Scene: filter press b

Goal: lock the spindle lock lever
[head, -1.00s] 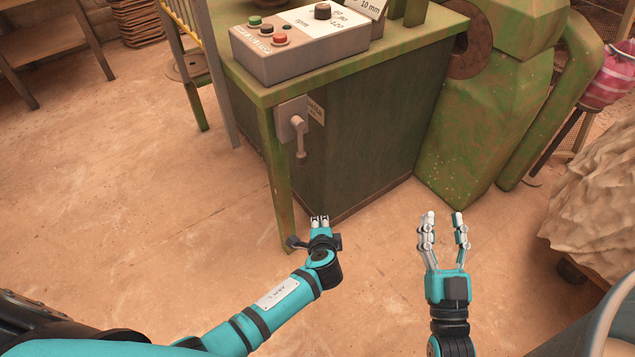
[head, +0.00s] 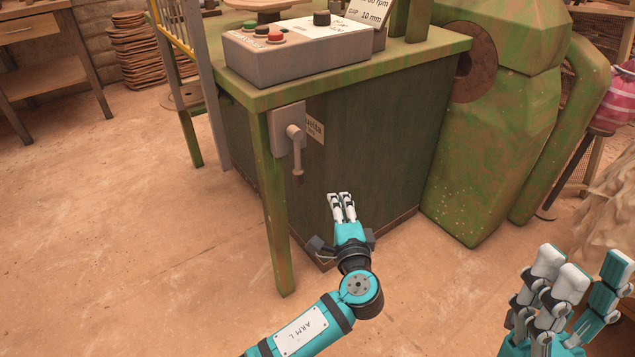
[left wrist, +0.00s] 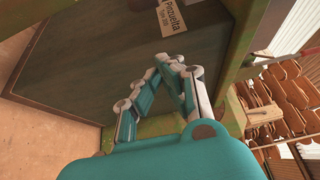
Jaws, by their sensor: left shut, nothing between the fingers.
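A control box (head: 290,52) with buttons and a knob sits on the green machine top (head: 425,55). A green machine body (head: 495,150) stands to the right. A yellow railing (head: 180,30) is at the left. The floor (head: 120,230) in front is clear.

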